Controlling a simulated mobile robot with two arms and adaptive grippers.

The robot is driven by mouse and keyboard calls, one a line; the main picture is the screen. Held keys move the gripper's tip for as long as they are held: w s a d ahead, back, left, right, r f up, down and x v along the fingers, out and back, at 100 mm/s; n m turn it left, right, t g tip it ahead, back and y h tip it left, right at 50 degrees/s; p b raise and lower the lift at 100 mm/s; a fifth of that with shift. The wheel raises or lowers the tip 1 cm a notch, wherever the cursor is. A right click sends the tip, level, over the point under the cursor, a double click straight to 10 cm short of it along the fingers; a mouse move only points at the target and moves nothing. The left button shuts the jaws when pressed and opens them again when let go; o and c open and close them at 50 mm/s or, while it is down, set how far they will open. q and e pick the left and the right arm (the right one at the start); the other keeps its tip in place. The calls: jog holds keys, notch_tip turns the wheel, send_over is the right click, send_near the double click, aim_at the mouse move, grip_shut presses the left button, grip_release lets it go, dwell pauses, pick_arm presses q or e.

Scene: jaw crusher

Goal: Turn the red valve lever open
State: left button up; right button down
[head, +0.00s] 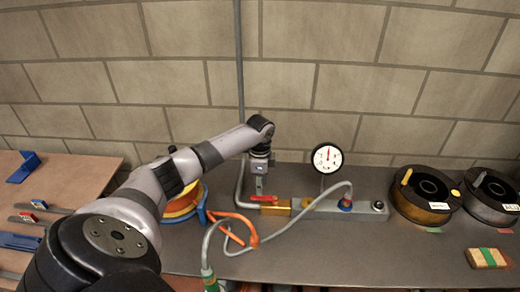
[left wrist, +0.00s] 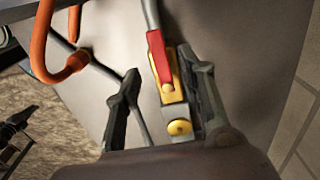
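The red valve lever (head: 263,198) sits on a brass valve (head: 276,208) at the left end of a grey block on the bench. In the left wrist view the red lever (left wrist: 158,58) lies along the grey pipe, in line with the brass valve body (left wrist: 176,86). My left gripper (head: 260,188) is above the valve, pointing down. In the left wrist view its fingers (left wrist: 160,66) are spread apart, one on each side of the lever and valve, with gaps visible. Whether a fingertip touches the lever cannot be told. My right gripper is not in view.
A pressure gauge (head: 327,158) stands on the grey block (head: 345,209), right of the valve. An orange hose (head: 238,218) and a grey hose (head: 292,222) loop nearby. Spools (head: 424,193) stand at right. A brick wall (head: 340,60) is close behind.

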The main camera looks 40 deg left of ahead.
pick_arm(q)
notch_tip(320, 180, up, 7)
dwell(0.3)
jog(key=shift+r, duration=0.1)
